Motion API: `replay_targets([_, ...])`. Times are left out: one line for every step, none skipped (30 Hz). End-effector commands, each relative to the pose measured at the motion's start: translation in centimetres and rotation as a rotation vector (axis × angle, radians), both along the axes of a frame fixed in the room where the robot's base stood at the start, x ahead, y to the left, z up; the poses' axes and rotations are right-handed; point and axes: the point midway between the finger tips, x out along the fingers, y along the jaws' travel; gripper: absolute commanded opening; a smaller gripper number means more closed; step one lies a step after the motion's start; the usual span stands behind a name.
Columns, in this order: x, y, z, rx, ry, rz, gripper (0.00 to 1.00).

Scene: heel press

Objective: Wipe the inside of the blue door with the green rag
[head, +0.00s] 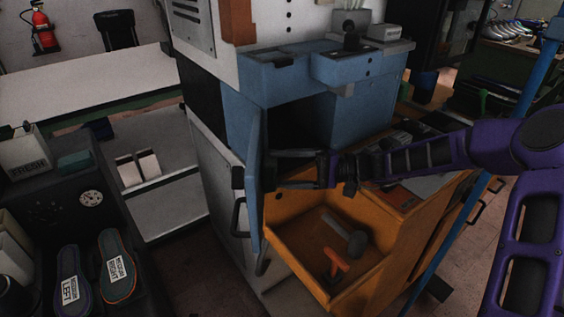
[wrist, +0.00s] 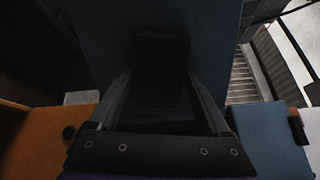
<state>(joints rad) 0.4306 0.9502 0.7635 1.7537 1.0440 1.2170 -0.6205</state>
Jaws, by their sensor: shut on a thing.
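The blue door (head: 255,185) stands open and is seen nearly edge-on in the head view. Its inner face fills the upper middle of the wrist view (wrist: 112,35). My gripper (head: 272,168) reaches in from the right, with its fingertips at the inner face of the door. In the wrist view its two fingers are closed on a dark pad, the rag (wrist: 160,55), which lies against or very near the door. The rag's green hardly shows in this light, and contact cannot be told for sure.
An open orange drawer (head: 300,235) with a hammer (head: 345,238) and an orange-handled tool (head: 335,263) lies below my gripper. The blue machine housing (head: 365,105) with its dark opening is behind. A blue post (head: 450,225) stands at the right. Grey shelves (head: 160,205) are left.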

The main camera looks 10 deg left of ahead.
Motion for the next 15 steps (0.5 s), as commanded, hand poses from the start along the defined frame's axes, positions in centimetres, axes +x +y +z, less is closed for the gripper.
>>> replay_targets([-0.2,-0.1,0.1,0.0,0.0,0.0,0.37])
replay_targets([-0.3,-0.1,0.1,0.001,0.0,-0.001,0.37])
replay_targets([-0.4,-0.2,0.0,0.001,0.0,0.0,0.37])
replay_targets([-0.5,-0.2,0.0,0.001,-0.001,0.0,0.37])
replay_targets([-0.6,-0.2,0.0,0.001,-0.001,0.0,0.37])
replay_targets([-0.7,-0.2,0.0,0.001,0.0,0.0,0.37])
replay_targets([-0.8,-0.3,0.1,0.001,0.0,0.0,0.37])
replay_targets([-1.0,-0.3,0.1,0.001,0.0,0.0,0.37])
replay_targets([-1.3,-0.4,0.1,0.001,0.001,0.0,0.37])
replay_targets([-1.6,-0.4,0.1,0.001,0.001,0.001,0.37])
replay_targets([-1.9,-0.5,0.2,0.001,0.001,0.001,0.37])
replay_targets([-2.3,-0.5,0.2,0.001,0.0,0.001,0.37])
replay_targets([-2.5,-0.6,0.2,0.0,0.0,0.001,0.37])
replay_targets([-2.8,-0.7,0.2,0.0,0.0,0.0,0.37])
replay_targets([-3.1,-0.7,0.1,0.0,0.0,0.0,0.37])
